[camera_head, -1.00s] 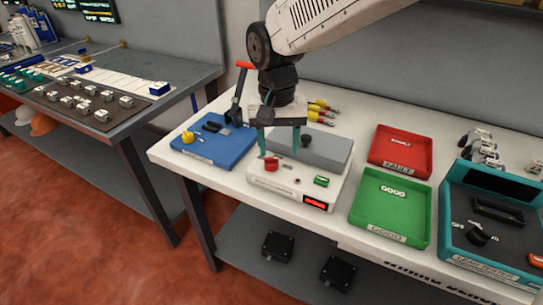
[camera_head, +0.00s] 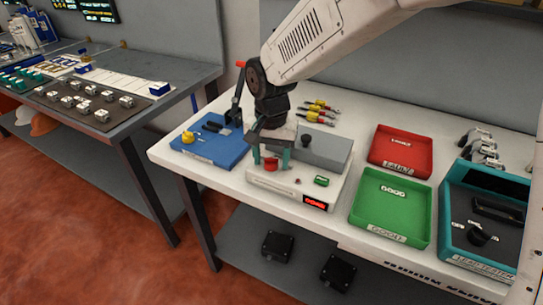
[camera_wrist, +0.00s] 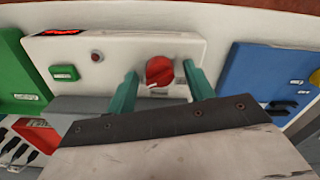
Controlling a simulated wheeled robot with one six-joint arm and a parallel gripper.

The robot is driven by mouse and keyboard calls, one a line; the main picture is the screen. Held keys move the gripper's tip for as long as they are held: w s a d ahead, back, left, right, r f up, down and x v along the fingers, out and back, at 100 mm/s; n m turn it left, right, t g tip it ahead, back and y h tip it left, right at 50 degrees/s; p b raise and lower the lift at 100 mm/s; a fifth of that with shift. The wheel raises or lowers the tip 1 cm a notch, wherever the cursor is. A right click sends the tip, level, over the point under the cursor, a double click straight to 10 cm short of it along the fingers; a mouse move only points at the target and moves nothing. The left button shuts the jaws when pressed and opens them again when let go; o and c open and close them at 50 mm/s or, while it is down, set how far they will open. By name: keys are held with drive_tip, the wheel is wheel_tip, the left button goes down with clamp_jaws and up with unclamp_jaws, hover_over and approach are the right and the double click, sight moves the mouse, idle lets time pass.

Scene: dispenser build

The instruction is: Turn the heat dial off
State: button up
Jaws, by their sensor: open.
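The red dial (camera_head: 270,164) sits on the top of a white box (camera_head: 262,182) with a red display (camera_head: 315,202) on its front. It also shows in the wrist view as a round red knob (camera_wrist: 160,71) with a pale mark near its lower edge. My gripper (camera_head: 271,160) is open, its two teal fingers on either side of the dial. In the wrist view the fingers (camera_wrist: 159,85) stand left and right of the knob with a gap on each side. Whether the fingertips reach down to its full height I cannot tell.
A green button (camera_head: 321,181) and a small red light (camera_head: 298,181) sit right of the dial. A grey block with a black knob (camera_head: 324,148) stands behind. A blue tray (camera_head: 206,151) lies left; a green tray (camera_head: 375,226) and red tray (camera_head: 402,150) lie right.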

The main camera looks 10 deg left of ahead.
drive_tip(key=c, duration=1)
drive_tip(key=shift+o, duration=0.2)
